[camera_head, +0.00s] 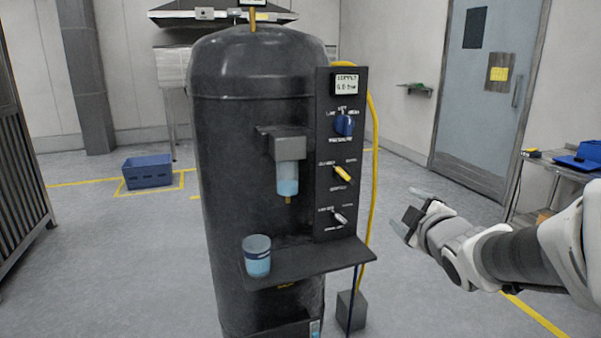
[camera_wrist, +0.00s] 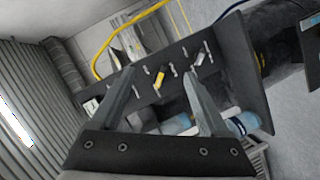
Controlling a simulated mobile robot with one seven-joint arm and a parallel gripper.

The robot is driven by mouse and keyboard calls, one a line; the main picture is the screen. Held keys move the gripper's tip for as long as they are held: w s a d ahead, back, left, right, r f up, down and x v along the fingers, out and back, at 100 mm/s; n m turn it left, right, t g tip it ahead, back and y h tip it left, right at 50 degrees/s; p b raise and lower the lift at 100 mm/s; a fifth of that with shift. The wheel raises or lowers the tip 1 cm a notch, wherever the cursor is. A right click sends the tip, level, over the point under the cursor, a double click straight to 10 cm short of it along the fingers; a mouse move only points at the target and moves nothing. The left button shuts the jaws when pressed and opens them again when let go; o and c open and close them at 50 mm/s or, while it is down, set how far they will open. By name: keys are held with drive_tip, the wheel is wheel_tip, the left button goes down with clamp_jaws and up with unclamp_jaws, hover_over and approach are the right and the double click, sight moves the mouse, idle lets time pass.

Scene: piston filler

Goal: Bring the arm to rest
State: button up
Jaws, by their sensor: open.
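My gripper (camera_head: 412,208) is open and empty in the head view. It is held in the air to the right of the black tank (camera_head: 235,140), apart from it. In the wrist view my gripper's two fingers (camera_wrist: 163,98) are spread, with the tank's control panel (camera_wrist: 185,60) beyond them. In the head view the panel (camera_head: 322,205) carries a small display (camera_head: 346,84), a blue knob (camera_head: 345,125), a yellow lever (camera_head: 344,173) and a pale lever (camera_head: 340,217). A cup with blue contents (camera_head: 257,257) stands on the tank's shelf (camera_head: 320,260), left of the clear bowl (camera_head: 288,179).
A side table (camera_head: 560,172) with a blue item stands at the right. A blue crate (camera_head: 147,171) sits on the floor at the left. Floor between tank and door is clear.

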drive_tip(key=s+a+f+m+g, duration=0.2)
drive_tip(key=s+a+m+g, duration=0.15)
drive_tip(key=s, duration=0.55)
drive_tip(key=s+a+f+m+g, duration=0.25)
drive_tip(key=s+m, duration=0.25)
drive_tip(key=s, duration=0.3)
drive_tip(key=s+a+f+m+g, duration=0.2)
drive_tip(key=s+m+g, duration=0.15)
drive_tip(key=s, duration=0.55)
wheel_tip(320, 180, up, 21)
drive_tip(key=p, duration=2.1)
drive_tip(key=shift+a+f, duration=0.15)
drive_tip(key=shift+f, duration=0.05)
